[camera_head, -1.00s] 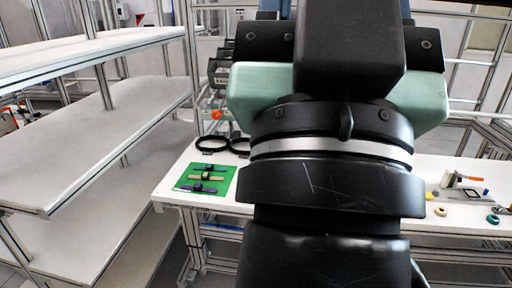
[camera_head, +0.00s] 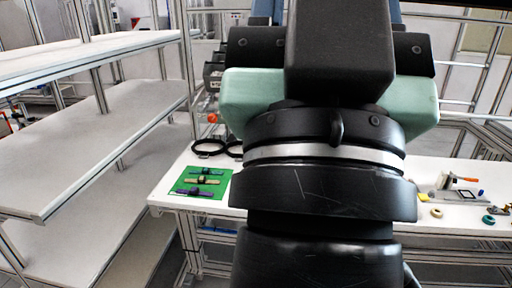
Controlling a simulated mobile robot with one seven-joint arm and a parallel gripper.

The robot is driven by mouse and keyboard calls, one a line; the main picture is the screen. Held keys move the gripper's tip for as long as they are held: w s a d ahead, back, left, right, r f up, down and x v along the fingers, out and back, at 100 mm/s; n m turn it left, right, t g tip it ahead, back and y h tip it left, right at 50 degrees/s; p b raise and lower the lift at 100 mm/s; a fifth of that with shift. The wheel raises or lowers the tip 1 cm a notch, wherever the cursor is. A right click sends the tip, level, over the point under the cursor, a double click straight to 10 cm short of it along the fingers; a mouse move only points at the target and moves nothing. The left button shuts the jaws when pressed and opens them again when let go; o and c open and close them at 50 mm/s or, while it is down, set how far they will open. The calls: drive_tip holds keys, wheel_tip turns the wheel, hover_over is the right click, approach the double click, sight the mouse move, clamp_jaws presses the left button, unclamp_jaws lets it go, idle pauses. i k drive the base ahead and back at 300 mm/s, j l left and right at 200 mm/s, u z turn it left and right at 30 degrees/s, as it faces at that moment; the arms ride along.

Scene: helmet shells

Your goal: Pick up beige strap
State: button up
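The beige strap (camera_head: 211,181) lies on a green mat (camera_head: 218,193) at the left end of the white table, with a dark piece at its middle. A dark green-blue strap (camera_head: 207,171) lies behind it and a purple strap (camera_head: 186,190) lies in front of it, on the same mat. My arm fills the middle of the view and stands to the right of the mat. My gripper's fingers do not show.
The white table (camera_head: 164,199) runs behind my arm. Black rings (camera_head: 209,147) lie behind the mat. Tape rolls (camera_head: 436,213) and small tools lie at the table's right. White shelves (camera_head: 75,123) stand at the left, with a gap before the table.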

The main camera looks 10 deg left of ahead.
sight(201, 179)
drive_tip(key=u, duration=0.55)
drive_tip(key=i+l+u, duration=0.15)
drive_tip(key=i+u, duration=0.2)
drive_tip(key=i, duration=0.15)
drive_tip(key=i+l+u, duration=0.25)
drive_tip(key=i+u, duration=0.15)
drive_tip(key=i+l+u, duration=0.35)
drive_tip(key=i+l, duration=0.05)
drive_tip(key=i, duration=0.1)
